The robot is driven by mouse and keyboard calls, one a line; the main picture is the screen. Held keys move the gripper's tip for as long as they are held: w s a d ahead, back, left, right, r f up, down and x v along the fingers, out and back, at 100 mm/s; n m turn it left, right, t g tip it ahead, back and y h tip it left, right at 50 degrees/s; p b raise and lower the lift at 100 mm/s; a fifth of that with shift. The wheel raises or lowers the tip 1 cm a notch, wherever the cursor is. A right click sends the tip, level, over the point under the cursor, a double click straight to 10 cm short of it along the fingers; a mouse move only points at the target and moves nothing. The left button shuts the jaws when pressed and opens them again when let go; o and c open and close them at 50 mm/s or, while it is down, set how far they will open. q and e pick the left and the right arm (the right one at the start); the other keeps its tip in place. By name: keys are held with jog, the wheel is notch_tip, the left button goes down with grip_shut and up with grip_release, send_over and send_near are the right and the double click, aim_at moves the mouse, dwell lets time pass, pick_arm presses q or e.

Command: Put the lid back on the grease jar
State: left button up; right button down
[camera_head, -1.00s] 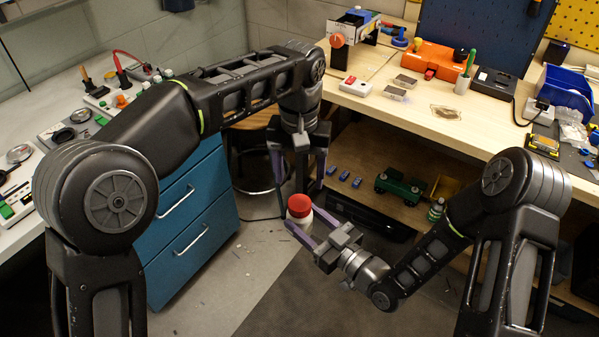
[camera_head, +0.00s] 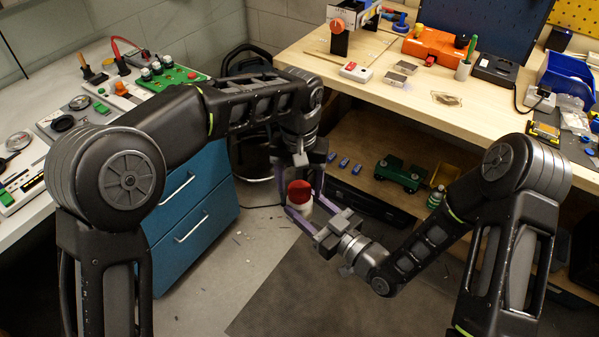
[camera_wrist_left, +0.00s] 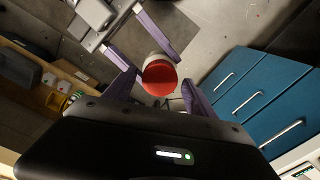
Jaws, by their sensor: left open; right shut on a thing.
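The white grease jar (camera_head: 298,206) has a red lid (camera_head: 300,190) on its top; I cannot tell whether the lid is fully tightened. My right gripper (camera_head: 298,214) is shut on the white jar body and holds it upright above the floor. My left gripper (camera_head: 298,183) is open, pointing down from above, with its purple fingers on either side of the lid. In the left wrist view the lid (camera_wrist_left: 160,78) shows between the spread left fingers, with gaps beside it. The right gripper's fingers (camera_wrist_left: 147,42) reach in from the upper left there.
A blue drawer cabinet (camera_head: 190,205) stands left of the jar. The wooden bench (camera_head: 400,100) at the right carries tools and boxes. Its lower shelf (camera_head: 365,150) holds a green toy-like vehicle (camera_head: 400,173) and small blue blocks.

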pick_arm(q)
jog(key=shift+f, duration=0.2)
grip_shut()
jog(key=shift+m, duration=0.9)
jog(key=shift+o, duration=0.6)
grip_release()
jog(key=shift+r, duration=0.1)
